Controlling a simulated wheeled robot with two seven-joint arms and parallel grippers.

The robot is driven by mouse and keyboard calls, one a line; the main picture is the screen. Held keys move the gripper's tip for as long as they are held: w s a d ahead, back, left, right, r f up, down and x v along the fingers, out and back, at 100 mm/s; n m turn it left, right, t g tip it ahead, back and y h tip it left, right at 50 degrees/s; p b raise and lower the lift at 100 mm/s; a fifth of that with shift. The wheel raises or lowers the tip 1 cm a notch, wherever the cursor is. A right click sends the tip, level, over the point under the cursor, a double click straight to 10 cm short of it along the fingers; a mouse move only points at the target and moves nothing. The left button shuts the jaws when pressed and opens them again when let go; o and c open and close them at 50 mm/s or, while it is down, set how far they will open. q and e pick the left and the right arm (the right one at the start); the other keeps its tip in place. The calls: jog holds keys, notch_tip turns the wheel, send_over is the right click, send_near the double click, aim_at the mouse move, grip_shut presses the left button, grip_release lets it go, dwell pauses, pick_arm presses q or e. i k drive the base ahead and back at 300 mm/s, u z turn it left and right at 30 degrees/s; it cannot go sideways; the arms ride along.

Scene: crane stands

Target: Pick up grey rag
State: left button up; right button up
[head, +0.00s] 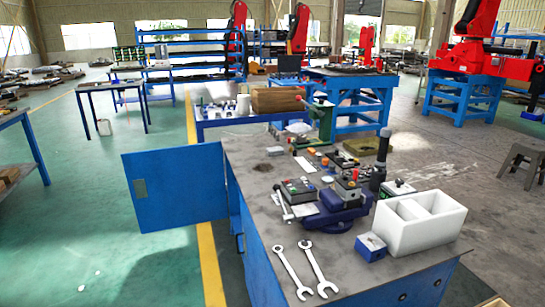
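No grey rag stands out clearly in the head view. A small pale grey, crumpled-looking lump (299,127) lies at the far end of the grey workbench top (262,205); it is too small to tell whether it is cloth. A flat dark brownish patch (263,167) near the bench's left edge could be a stain or a thin thing. Neither of my grippers is in view, so nothing shows as held.
Two wrenches (319,268) lie at the bench's near end. A blue vise (335,212), a small blue box (370,246) and a white divided container (428,222) stand to their right. An open blue cabinet door (175,185) juts out left.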

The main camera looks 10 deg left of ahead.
aim_at(274, 151)
jog(key=u, duration=1.5)
jog(key=i, duration=4.15)
jog(key=z, duration=2.2)
